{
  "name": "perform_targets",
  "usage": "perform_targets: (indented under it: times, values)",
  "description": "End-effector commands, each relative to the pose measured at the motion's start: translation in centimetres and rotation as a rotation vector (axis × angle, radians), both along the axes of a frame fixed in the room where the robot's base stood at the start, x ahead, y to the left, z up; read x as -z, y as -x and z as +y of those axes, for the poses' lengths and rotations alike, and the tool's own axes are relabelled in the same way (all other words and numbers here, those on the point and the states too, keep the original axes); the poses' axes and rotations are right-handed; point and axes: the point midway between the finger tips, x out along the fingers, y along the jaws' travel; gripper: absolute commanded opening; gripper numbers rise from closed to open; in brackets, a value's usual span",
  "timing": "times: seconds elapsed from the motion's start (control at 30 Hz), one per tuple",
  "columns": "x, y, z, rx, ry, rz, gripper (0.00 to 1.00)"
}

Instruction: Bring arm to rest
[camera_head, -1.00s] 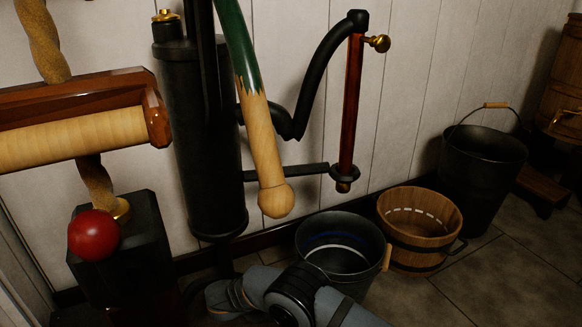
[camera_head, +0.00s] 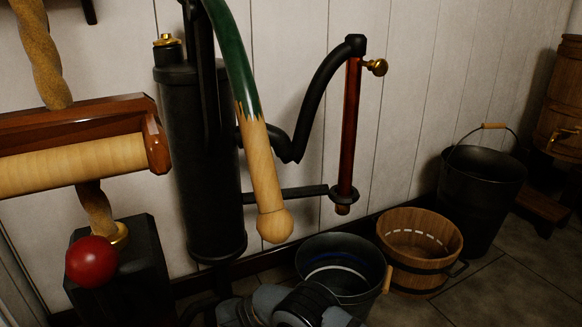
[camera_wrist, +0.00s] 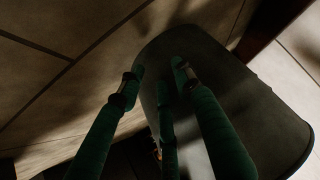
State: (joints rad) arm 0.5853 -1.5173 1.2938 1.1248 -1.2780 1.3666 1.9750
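A dark, smooth, rounded panel (camera_wrist: 270,115) lies beyond the fingers, partly covered by the right one. I cannot tell whether they touch it. In the head view, only grey links of my arm show at the bottom edge, in front of the dark bucket (camera_head: 352,262). My gripper is not visible there.
A black pump (camera_head: 203,150) with a green and wooden handle (camera_head: 262,165) stands at the wall. A red ball (camera_head: 91,262) is at lower left. A wooden bucket (camera_head: 418,245) and black pail (camera_head: 482,190) stand at right. Floor tiles (camera_head: 505,285) are bare at lower right.

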Motion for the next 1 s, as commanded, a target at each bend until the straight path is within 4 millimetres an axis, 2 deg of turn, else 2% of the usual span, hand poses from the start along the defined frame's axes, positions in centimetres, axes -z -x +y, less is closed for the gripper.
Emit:
perform_targets:
  times: [0.23, 0.67, 1.0]
  values:
    - [0.0, -1.3, -1.9, 0.007, 0.003, -0.001, 0.34]
    - [0.0, -1.6, -2.2, 0.007, 0.003, -0.001, 0.34]
    - [0.0, -2.8, -3.7, 0.011, 0.003, -0.001, 0.34]
